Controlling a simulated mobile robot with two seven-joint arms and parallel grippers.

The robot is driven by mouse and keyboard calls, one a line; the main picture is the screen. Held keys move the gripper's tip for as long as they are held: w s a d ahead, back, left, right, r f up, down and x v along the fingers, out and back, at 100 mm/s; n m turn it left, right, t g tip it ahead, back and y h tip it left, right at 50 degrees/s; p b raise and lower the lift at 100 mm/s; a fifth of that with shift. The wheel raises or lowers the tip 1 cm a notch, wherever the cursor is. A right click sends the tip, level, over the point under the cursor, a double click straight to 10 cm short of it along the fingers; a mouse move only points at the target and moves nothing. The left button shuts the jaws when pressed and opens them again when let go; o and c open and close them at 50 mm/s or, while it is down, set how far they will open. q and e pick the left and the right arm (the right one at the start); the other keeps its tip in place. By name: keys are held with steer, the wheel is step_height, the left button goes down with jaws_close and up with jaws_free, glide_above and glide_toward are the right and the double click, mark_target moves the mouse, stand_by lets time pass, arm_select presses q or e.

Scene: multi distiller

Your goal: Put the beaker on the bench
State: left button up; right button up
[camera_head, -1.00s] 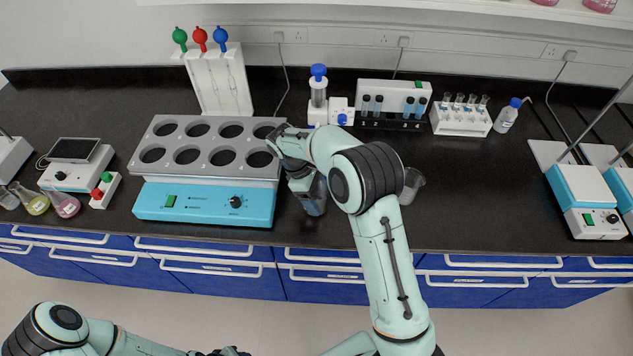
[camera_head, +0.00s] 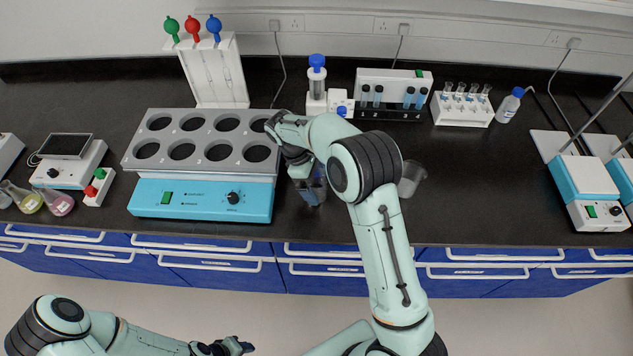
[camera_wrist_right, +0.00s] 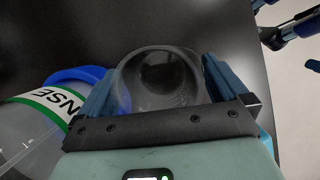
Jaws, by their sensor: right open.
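A clear glass beaker (camera_wrist_right: 160,80) shows in the right wrist view, with its round rim between the two blue fingers of my right gripper (camera_wrist_right: 160,92). The fingers are open, one on each side of it. In the head view my right gripper (camera_head: 311,186) is low over the bench (camera_head: 480,190), in front of the block with round holes and to its right. My arm hides much of what is there. Another clear glass vessel (camera_head: 411,178) stands right of my forearm, partly hidden. My left gripper (camera_head: 236,347) is at the bottom edge, away from the bench.
A blue-based block with round holes (camera_head: 205,200) stands close left of my right gripper. A blue-capped bottle with a green label (camera_wrist_right: 50,110) is beside the beaker in the wrist view. Racks (camera_head: 463,103) line the back. The bench front right of centre is clear.

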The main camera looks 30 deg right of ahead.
arm_select(q)
steer(key=w+r+p, duration=0.1)
steer(key=w+r, duration=0.1)
steer(key=shift+w+r, duration=0.1)
steer(key=shift+w, duration=0.25)
arm_select(e)
steer(key=v, duration=1.1)
steer(key=shift+a+r, duration=0.15)
steer(key=shift+r, duration=0.15)
steer(key=shift+w, duration=0.15)
steer(key=shift+f, duration=0.1)
